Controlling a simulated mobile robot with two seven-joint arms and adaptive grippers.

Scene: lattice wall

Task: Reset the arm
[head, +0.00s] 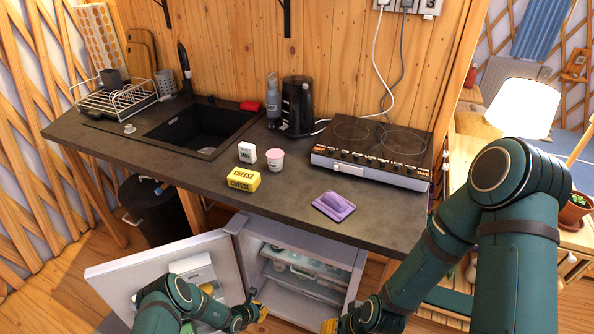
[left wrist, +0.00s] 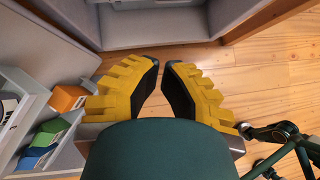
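My left gripper (head: 257,310) is low in front of the open fridge (head: 237,240), beside its open door (head: 150,258). In the left wrist view its yellow fingers with black pads (left wrist: 161,68) are a little apart, with nothing between them and wooden floor showing in the gap. My right arm comes in from the right, bent at a high elbow, and reaches down past the counter's front. My right gripper (head: 330,325) shows only as a bit of yellow at the bottom edge; its fingers are mostly cut off.
The counter (head: 290,205) above holds a cheese box (head: 243,180), a pink cup (head: 275,160), a purple object (head: 334,206), a kettle (head: 297,105) and a hob (head: 372,150). The fridge door stands left of my left gripper; a lamp (head: 523,106) is behind my right arm.

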